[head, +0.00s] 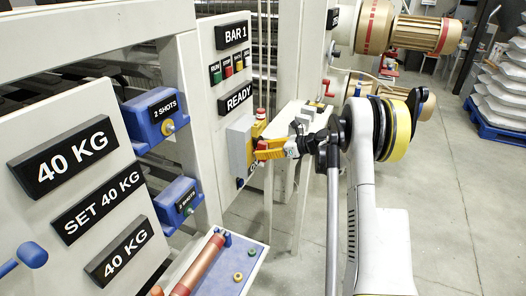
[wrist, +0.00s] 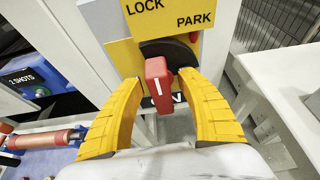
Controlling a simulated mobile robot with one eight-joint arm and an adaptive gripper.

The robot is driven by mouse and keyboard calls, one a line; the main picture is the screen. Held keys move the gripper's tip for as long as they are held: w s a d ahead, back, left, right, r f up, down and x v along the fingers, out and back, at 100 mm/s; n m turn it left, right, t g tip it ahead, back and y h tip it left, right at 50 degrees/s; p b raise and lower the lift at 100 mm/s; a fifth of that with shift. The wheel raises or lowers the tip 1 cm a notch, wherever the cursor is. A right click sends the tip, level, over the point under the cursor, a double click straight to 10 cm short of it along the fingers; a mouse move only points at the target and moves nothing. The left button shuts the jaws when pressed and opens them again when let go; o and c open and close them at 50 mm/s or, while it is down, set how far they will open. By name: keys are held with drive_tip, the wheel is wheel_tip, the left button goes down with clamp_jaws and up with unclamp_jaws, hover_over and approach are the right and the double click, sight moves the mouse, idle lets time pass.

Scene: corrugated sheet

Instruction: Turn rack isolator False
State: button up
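The rack isolator's red handle (wrist: 158,84) has a white mark on its face and sits in front of a dark round disc (wrist: 175,50). Behind it is a yellow plate (wrist: 210,16) lettered LOCK and PARK; more lettering lower down is mostly hidden. In the head view the isolator's grey box (head: 239,146) is on the post below the READY sign. My gripper (wrist: 161,79) has its yellow fingers on either side of the handle, with narrow gaps showing. It is open. In the head view my gripper (head: 262,149) is at the box's front and hides much of the handle.
The BAR 1 panel (head: 228,60) with coloured buttons is above the isolator. A pale bench (wrist: 285,90) is close on the right in the wrist view.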

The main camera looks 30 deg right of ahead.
clamp_jaws()
drive_tip(key=n, duration=0.1)
drive_tip(key=n+t+h, duration=0.1)
drive_tip(key=n, duration=0.1)
drive_tip(key=shift+s+a+f+h, duration=0.1)
drive_tip(key=shift+s+a+h, duration=0.05)
drive_tip(key=shift+h, duration=0.15)
drive_tip(key=n+t+h+b, duration=0.1)
drive_tip(key=n+t, duration=0.1)
drive_tip(key=n, duration=0.1)
drive_tip(key=shift+a+f+b, duration=0.1)
drive_tip(key=shift+f+b, duration=0.05)
drive_tip(key=shift+b, duration=0.25)
drive_tip(key=n+t, duration=0.1)
drive_tip(key=n, duration=0.2)
drive_tip(key=shift+s+n+t+h, duration=0.1)
drive_tip(key=shift+n+t+h, duration=0.2)
drive_tip(key=shift+t+h, duration=0.1)
drive_tip(key=n+t, duration=0.1)
drive_tip(key=n, duration=0.2)
drive_tip(key=shift+f+t, duration=0.15)
drive_tip(key=shift+t, duration=0.25)
drive_tip(key=shift+n, duration=0.4)
